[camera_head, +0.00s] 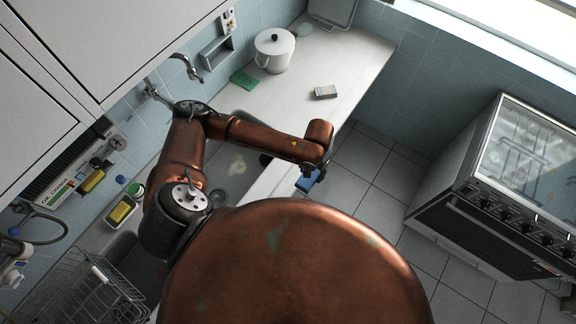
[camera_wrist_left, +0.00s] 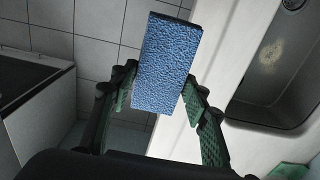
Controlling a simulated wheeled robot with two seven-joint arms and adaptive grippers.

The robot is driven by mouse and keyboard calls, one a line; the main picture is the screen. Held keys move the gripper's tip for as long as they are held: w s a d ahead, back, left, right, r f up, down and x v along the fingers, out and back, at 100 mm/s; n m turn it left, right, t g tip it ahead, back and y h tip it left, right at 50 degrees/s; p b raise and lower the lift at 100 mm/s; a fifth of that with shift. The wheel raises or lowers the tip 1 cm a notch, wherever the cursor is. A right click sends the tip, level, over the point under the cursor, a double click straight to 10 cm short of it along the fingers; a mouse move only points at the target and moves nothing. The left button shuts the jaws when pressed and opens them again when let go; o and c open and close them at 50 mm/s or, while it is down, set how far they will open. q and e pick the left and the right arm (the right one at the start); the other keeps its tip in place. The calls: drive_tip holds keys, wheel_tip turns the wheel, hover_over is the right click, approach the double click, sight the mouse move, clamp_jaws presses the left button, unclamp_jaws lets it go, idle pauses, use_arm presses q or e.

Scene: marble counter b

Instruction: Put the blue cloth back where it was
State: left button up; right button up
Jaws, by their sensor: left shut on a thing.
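The blue cloth (camera_wrist_left: 168,58) looks like a thick rectangular block with a rough, pitted surface. In the left wrist view it sits upright between the two green-padded fingers of my left gripper (camera_wrist_left: 158,88), which is shut on it. In the head view only a small part of the blue cloth (camera_head: 305,182) shows, just below my left gripper (camera_head: 312,172). It is beside the front edge of the white counter (camera_head: 290,105), on the floor side of the sink. Its exact height cannot be told. My right gripper is not in view.
The sink (camera_head: 238,170) lies beneath my left arm. On the counter are a white pot (camera_head: 274,52), a green cloth (camera_head: 243,79) and a small box (camera_head: 325,92). A wire rack (camera_head: 90,290) stands lower left. An oven (camera_head: 470,215) stands right across open tiled floor.

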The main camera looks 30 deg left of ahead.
use_arm(q)
drive_tip(key=w+a+f+p, duration=0.1)
drive_tip(key=w+a+f, duration=0.15)
drive_tip(key=a, duration=0.45)
hover_over(289, 168)
drive_tip(key=d, duration=0.1)
drive_tip(key=f, duration=0.5)
drive_tip(key=shift+s+d, duration=0.15)
drive_tip(key=shift+s, duration=0.05)
drive_tip(key=f, duration=0.2)
drive_tip(key=a+f+p, duration=0.1)
drive_tip(key=f, duration=0.1)
drive_tip(key=shift+w+a+f, duration=0.1)
drive_tip(key=shift+w, duration=0.05)
drive_tip(key=shift+f, duration=0.15)
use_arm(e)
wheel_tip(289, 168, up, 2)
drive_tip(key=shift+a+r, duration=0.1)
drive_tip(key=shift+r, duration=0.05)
use_arm(q)
drive_tip(key=shift+f, duration=0.2)
drive_tip(key=o, duration=1.1)
drive_tip(key=shift+r, duration=0.1)
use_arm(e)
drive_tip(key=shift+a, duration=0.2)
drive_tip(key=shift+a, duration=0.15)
